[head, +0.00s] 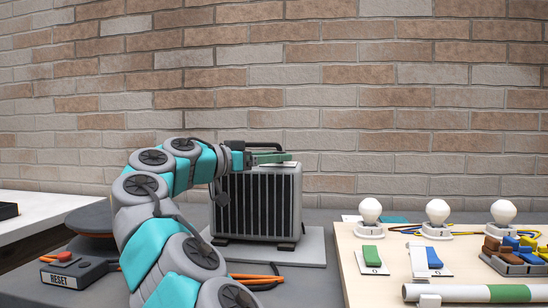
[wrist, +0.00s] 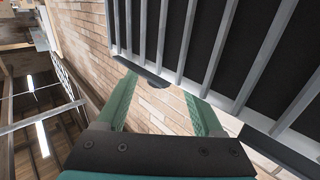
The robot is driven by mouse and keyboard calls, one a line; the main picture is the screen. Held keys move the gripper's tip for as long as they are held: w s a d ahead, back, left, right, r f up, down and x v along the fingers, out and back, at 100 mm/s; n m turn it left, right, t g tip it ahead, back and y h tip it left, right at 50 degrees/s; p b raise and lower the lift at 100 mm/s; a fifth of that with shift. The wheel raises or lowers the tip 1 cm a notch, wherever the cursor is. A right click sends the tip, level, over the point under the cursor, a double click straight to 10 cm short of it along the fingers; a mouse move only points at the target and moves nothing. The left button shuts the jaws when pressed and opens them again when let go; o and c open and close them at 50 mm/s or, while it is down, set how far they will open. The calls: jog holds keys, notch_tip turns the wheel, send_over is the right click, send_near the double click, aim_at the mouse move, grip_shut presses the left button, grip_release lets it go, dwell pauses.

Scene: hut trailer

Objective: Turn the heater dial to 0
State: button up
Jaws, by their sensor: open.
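The heater (head: 262,205) is a grey box with a dark slatted front, standing on a light slab in the middle of the head view. Its slats (wrist: 215,40) fill the upper right of the wrist view. My gripper (head: 272,157) is at the heater's top edge, with its green fingers pointing right. In the wrist view my gripper (wrist: 160,88) is open, with its two fingers apart. A dark rounded part (wrist: 148,78) shows at the heater's edge between the fingertips; it may be the dial. No marking or pointer is readable, and contact cannot be told.
A board (head: 380,285) with several bulbs, switches and blocks lies to the right. A RESET box (head: 75,275) is at the left, and orange-handled pliers (head: 255,281) lie before the heater. A brick wall (head: 400,100) stands close behind.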

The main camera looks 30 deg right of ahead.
jog(key=shift+d, duration=0.3)
grip_shut()
dwell(0.5)
